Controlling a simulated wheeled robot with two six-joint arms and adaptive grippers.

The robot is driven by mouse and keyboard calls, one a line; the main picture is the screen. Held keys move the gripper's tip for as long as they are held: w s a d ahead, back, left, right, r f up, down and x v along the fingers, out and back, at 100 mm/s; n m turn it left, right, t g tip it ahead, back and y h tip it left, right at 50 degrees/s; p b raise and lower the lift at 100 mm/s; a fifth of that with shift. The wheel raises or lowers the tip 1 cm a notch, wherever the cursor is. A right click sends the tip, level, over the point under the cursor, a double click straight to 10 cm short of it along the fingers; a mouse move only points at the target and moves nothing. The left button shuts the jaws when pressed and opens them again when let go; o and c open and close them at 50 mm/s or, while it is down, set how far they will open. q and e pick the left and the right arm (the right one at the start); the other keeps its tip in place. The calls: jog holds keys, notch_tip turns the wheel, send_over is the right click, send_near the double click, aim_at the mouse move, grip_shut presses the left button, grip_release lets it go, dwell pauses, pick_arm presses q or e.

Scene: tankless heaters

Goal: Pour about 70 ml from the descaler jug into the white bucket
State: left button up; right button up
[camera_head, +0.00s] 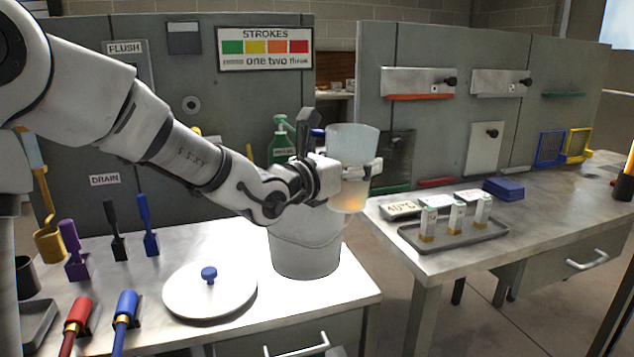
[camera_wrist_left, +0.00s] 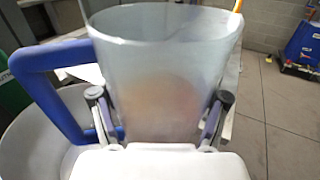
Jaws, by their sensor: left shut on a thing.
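The descaler jug (camera_head: 352,146) is a clear, frosted vessel with amber liquid low inside. My left gripper (camera_head: 362,172) is shut on it and holds it above and at the right rim of the white bucket (camera_head: 304,247). The jug looks near upright, tilted slightly at most. In the left wrist view the jug (camera_wrist_left: 165,60) fills the middle between the two fingers, with its blue handle (camera_wrist_left: 40,95) at the left. The bucket (camera_wrist_left: 30,140) shows below left there; its inside is mostly hidden. My right gripper is not in view.
A white round lid (camera_head: 210,290) with a blue knob lies left of the bucket. A tray (camera_head: 455,236) with small bottles is on the right bench, past a gap. A green spray bottle (camera_head: 281,140) stands behind the arm.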

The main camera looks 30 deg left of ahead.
pick_arm(q)
jog(key=shift+s+r, duration=0.15)
jog(key=shift+s, duration=0.1)
jog(key=shift+w+a+f+n+p, duration=0.1)
jog(key=shift+a+f+n+p, duration=0.1)
jog(key=shift+f+n+p, duration=0.45)
jog(key=shift+a+f+n+g+p, duration=0.15)
jog(key=shift+f+n+g+p, duration=0.15)
jog(key=shift+p, duration=0.45)
jog(key=shift+w+a+r+n+g+h+p, duration=0.35)
jog(key=shift+n+p, duration=1.05)
jog(key=shift+p, duration=1.5)
jog(key=shift+w+a+r+n+g+h+p, duration=0.1)
jog(key=shift+a+r+n+g+p, duration=0.3)
jog(key=shift+n+p, duration=1.75)
jog(key=shift+w+a+r+n+g+h+p, duration=0.2)
jog(key=shift+a+r+n+p, duration=0.4)
jog(key=shift+p, duration=3)
jog(key=shift+f+n+p, duration=0.3)
jog(key=shift+n+p, duration=0.9)
